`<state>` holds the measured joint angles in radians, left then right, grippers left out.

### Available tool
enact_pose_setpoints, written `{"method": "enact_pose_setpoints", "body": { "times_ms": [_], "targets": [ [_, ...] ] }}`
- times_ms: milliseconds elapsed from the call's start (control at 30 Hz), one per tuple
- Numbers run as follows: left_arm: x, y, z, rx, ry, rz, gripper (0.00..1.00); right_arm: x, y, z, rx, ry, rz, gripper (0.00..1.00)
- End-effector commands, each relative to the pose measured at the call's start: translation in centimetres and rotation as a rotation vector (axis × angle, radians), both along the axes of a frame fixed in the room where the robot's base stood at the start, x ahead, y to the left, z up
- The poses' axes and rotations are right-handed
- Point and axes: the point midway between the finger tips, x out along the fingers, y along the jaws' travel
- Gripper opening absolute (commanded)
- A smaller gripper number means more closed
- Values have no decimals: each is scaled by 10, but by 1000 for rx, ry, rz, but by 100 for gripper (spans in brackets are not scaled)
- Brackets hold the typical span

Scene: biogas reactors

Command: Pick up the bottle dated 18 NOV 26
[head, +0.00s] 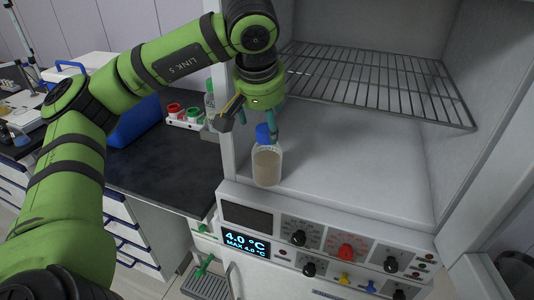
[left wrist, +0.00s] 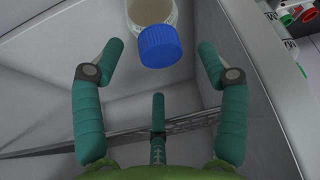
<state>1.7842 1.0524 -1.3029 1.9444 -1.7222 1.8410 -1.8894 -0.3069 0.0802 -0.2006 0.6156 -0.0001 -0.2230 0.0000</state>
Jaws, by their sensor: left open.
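A clear bottle (head: 266,166) with a blue cap (head: 263,133) and tan contents stands upright on the white floor of the cabinet, near its front left edge. No date can be read on it from here. My left gripper (head: 272,128) is just behind and above the bottle, with a finger beside the cap. In the left wrist view the open left gripper (left wrist: 161,66) has its teal fingers spread on either side, with the blue cap (left wrist: 160,46) between the fingertips and the bottle body (left wrist: 152,12) beyond. The fingers look apart from the cap. My right gripper is out of view.
A wire shelf (head: 380,82) hangs above the cabinet floor. The cabinet's left wall is close to my left gripper. A control panel (head: 247,243) reading 4.0 °C lies below the front edge. Red and green-capped items (head: 183,116) stand on the dark bench at left.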

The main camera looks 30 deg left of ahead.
Motion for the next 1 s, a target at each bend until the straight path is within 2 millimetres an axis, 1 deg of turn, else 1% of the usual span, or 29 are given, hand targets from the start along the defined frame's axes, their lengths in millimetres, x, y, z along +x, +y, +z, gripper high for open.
{"method": "enact_pose_setpoints", "body": {
  "times_ms": [33, 67, 100, 200, 300, 467, 500, 567, 600, 667, 700, 1000],
  "targets": [
    [3, 2, -5, 1, 6, 2, 74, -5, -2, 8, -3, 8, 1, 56],
    [5, 3, -9, 2, 6, 2, 74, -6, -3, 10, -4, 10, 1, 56],
    [8, 4, -16, 1, 5, 3, 74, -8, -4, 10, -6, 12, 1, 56],
    [12, 5, -26, 0, 4, 3, 74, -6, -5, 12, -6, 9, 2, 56],
    [14, 6, -30, 0, 0, 2, 74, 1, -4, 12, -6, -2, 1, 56],
    [14, 6, -31, 0, 0, 1, 74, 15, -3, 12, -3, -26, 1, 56],
    [14, 6, -30, 0, 0, 2, 70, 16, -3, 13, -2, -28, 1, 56],
    [14, 6, -30, 0, 0, 2, 46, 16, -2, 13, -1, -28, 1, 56],
    [14, 6, -30, 0, 0, 2, 30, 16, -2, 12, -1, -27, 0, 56],
    [14, 6, -30, 0, 1, 2, 6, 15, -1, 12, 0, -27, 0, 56],
    [14, 6, -30, 0, 1, 2, 0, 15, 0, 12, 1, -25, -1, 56],
    [14, 6, -29, 0, -1, 3, 0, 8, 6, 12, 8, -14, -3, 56]
  ]
}}
